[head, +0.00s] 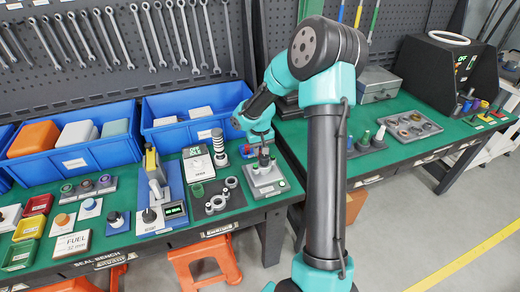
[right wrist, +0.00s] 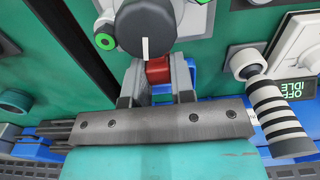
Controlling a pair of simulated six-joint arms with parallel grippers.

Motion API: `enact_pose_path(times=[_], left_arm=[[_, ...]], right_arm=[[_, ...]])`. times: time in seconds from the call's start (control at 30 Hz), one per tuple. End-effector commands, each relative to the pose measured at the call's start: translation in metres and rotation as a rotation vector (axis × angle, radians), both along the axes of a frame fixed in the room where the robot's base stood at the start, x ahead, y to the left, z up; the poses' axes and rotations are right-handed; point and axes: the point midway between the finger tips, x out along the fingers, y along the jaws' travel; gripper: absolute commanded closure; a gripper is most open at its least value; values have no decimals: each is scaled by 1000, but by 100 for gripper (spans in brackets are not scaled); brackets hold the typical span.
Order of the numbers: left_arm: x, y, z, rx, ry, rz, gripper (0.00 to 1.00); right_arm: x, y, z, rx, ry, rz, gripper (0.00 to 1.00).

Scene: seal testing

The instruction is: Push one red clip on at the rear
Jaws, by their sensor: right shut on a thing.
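My right gripper (head: 264,143) is low over the right end of the green bench, just behind a grey block-shaped fixture (head: 268,182). In the right wrist view, the right gripper (right wrist: 157,75) is shut on a small red clip (right wrist: 158,70). The clip sits between the two grey fingertips. A dark round knob with a white line (right wrist: 146,28) is right in front of the clip and overlaps its edge; I cannot tell whether they touch. In the head view the held clip is too small to make out. My left gripper is not in view.
A black-and-white striped cylinder (head: 218,146) stands left of the gripper, and it is close on the right in the wrist view (right wrist: 278,115). Blue bins (head: 185,135) stand behind. A grey plate with rings (head: 218,212) lies at front left. A gap separates the two benches.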

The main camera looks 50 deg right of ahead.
Motion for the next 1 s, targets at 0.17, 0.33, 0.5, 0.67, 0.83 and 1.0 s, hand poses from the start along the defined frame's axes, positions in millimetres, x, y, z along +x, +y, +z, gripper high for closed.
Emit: enact_pose_path(times=[0.17, 0.33, 0.5, 0.67, 0.83, 1.0], left_arm=[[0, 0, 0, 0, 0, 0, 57], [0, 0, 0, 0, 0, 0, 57], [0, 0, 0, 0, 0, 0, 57], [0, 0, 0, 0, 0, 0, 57], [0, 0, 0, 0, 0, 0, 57], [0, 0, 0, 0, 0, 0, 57]], right_arm=[[0, 0, -2, 0, 1, 0, 99], [0, 0, -5, 0, 1, 0, 99], [0, 0, -7, 0, 1, 0, 99], [0, 0, -9, 0, 0, 0, 99], [0, 0, -11, 0, 0, 0, 99], [0, 0, -13, 0, 0, 0, 99]])
